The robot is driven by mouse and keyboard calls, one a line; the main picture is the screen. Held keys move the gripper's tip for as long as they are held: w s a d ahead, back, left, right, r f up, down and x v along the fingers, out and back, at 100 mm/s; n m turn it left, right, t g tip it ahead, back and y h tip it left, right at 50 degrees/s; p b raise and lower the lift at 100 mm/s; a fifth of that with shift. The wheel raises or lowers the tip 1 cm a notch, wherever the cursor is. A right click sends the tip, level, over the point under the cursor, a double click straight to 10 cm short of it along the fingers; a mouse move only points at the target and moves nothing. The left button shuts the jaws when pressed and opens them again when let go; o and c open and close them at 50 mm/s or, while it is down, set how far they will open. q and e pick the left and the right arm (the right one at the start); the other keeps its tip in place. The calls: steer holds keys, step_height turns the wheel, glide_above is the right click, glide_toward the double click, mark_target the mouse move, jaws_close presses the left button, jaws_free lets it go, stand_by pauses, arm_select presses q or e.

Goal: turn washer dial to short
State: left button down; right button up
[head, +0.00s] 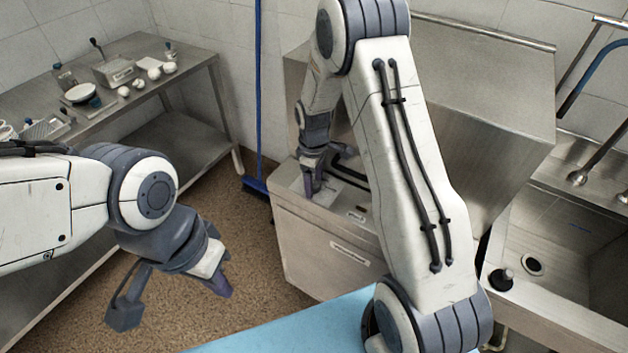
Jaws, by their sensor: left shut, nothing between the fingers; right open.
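The washer (325,254) is a stainless steel unit in the middle, with a light label on its front. Its dial cannot be made out; my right gripper and forearm cover part of the top left panel. My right gripper (309,188) points down at the left end of the washer's top, its purple fingertips at or just above the panel; I cannot tell whether they touch anything. It is open. My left gripper (222,287) is shut and empty, hanging over the brown floor to the left of the washer, well apart from it.
A steel table (190,62) at the left holds a scale, a basket, eggs and small items. A blue broom (258,110) leans by the wall. A steel sink (545,235) is at the right. A light blue surface (290,330) lies in front. Open floor lies between table and washer.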

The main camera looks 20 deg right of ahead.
jaws_close()
steer(key=shift+m, duration=0.3)
steer(key=m, duration=1.1)
stand_by(0.5)
jaws_free()
